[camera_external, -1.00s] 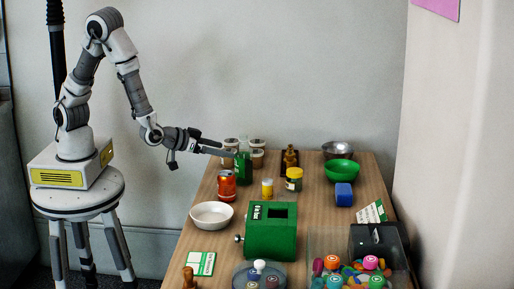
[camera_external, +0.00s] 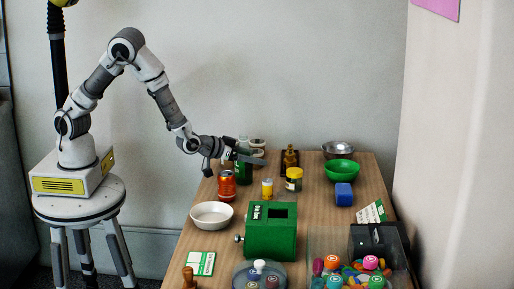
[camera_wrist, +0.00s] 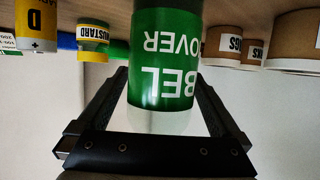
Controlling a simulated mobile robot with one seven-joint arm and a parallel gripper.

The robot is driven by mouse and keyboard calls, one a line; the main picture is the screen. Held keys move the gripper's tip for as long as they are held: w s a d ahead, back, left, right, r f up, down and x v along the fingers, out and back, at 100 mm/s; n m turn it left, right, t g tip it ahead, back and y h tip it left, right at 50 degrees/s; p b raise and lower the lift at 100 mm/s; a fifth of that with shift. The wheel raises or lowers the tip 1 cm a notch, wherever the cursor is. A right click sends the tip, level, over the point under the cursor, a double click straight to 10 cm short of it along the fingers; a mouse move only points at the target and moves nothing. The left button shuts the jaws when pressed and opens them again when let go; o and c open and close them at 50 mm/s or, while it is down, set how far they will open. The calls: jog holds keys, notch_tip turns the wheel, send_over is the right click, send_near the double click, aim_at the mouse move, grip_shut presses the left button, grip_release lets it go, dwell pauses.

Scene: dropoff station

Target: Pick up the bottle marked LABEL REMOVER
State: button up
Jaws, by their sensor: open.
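The bottle marked LABEL REMOVER has a green label with white letters, which appears upside down and partly cut off in the wrist view (camera_wrist: 165,60). In the external view the green bottle (camera_external: 243,172) stands at the far left part of the table, partly hidden by my gripper. My gripper (camera_external: 248,159) is open at the bottle. In the wrist view its two fingers (camera_wrist: 158,100) lie on either side of the bottle, with gaps visible beside it. I cannot tell whether either finger touches it.
Brown-and-white tubs (camera_wrist: 223,48) stand beside the bottle. A mustard jar (camera_external: 293,179), a yellow battery-like cylinder (camera_external: 267,188) and an orange-red can (camera_external: 227,184) stand close by. A white bowl (camera_external: 211,214) and green box (camera_external: 270,240) are nearer the front. A brown bottle (camera_external: 290,158) stands right.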

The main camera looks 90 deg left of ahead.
jog(key=c, duration=1.6)
jog(key=shift+r, duration=0.25)
